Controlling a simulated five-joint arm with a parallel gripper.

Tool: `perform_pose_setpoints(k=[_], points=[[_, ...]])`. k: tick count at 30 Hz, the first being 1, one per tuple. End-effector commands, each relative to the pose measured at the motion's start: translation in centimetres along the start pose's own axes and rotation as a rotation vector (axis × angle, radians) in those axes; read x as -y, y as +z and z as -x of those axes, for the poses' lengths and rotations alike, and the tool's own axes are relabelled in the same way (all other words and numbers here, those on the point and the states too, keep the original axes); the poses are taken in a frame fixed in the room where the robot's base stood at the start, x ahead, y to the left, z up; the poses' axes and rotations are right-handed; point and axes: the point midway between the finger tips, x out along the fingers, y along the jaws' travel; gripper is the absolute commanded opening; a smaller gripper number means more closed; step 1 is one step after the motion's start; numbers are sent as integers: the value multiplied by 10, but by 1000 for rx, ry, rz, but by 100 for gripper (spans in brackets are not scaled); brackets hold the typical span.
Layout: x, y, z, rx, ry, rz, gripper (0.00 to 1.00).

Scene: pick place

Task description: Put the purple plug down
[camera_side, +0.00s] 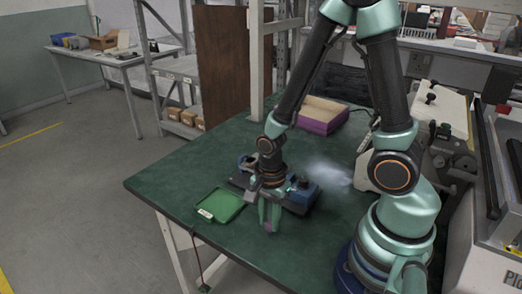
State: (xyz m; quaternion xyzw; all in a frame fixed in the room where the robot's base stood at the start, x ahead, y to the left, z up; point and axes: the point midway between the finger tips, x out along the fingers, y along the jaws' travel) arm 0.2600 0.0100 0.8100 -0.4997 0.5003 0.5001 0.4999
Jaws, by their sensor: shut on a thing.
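My gripper (269,226) points straight down near the front of the green table (165,180). It is shut on the purple plug (263,212), which shows only as a small purple patch between the green fingers. The fingers hide most of the plug. I cannot tell whether the plug touches the table top or hangs just above it.
A green tray (221,205) lies just left of my gripper. A dark and blue device (301,197) stands close behind and right of it. A purple open box (322,115) stands at the back. The table's left part is clear.

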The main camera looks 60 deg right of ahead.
Motion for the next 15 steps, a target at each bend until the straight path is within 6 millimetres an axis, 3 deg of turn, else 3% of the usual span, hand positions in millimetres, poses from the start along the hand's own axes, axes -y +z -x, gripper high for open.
perform_pose_setpoints(k=[15], points=[[0, 0, -10, 0, 1, 0, 0]])
